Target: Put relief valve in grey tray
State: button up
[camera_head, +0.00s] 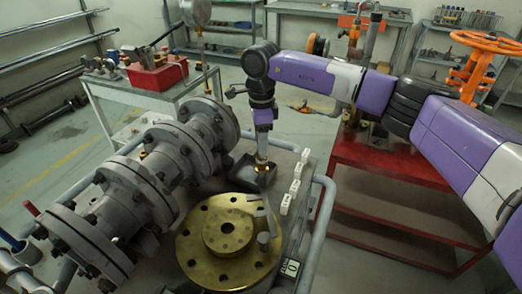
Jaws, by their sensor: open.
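My gripper (262,166) points down at the end of my purple arm, over the dark grey tray (242,190) behind the brass flange. It is open. A small brass-coloured piece (262,157), which may be the relief valve, shows at the gripper's lower end. I cannot tell whether it touches the fingers or rests in the tray. The gripper hides part of the tray.
A large round brass flange (210,263) lies in front of the tray, with a grey metal part (264,238) on its right side. Grey flanged pipework (150,185) stands at left. White blocks (291,190) line the right edge. A red bench (390,165) stands at right.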

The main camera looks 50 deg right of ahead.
notch_tip(320, 180, up, 9)
jog(key=shift+f, duration=0.2)
dwell(0.6)
